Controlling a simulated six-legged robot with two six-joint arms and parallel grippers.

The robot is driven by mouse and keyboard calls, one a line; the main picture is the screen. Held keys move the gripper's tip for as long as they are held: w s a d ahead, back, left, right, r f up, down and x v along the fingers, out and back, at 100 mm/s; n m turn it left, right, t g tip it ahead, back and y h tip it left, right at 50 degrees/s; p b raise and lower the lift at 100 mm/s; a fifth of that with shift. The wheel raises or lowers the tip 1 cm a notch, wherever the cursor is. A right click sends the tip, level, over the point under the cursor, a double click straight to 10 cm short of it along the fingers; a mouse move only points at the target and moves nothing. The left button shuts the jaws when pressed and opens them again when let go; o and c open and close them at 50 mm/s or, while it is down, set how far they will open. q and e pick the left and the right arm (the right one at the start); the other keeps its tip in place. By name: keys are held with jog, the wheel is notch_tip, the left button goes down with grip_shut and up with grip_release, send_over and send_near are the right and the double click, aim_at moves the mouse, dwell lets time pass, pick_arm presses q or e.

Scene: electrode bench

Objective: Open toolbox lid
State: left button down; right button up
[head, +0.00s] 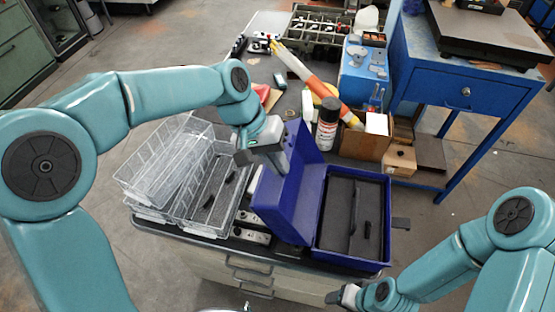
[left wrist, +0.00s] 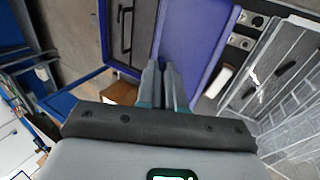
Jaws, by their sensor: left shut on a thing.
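The blue toolbox (head: 384,240) stands on the bench with its dark foam inside showing. Its lid (head: 304,170) is swung up on the left side of the box and leans left. My left gripper (head: 277,158) is at the lid's upper edge. In the left wrist view the fingers of my left gripper (left wrist: 162,72) are close together at the edge of the lid (left wrist: 193,40), shut on it. The open box (left wrist: 104,30) lies beyond. My right gripper (head: 345,294) is low at the bottom of the head view, apart from the toolbox; its fingers are unclear.
Wire baskets (head: 165,165) stand left of the lid, with metal parts (head: 250,235) between. A blue table (head: 470,92) stands back right.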

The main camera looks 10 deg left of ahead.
pick_arm(q)
jog(key=shift+w, duration=0.1)
dwell(0.8)
jog(key=d, duration=0.1)
jog(key=d+r+p, duration=0.1)
jog(key=d, duration=0.1)
jog(key=d+r, duration=0.1)
jog(key=d, duration=0.1)
jog(key=shift+d+r+p, duration=0.1)
jog(key=shift+d+p, duration=0.15)
jog(key=shift+p, duration=0.1)
jog(key=c, duration=1.3)
grip_release()
jog(key=shift+o, duration=0.2)
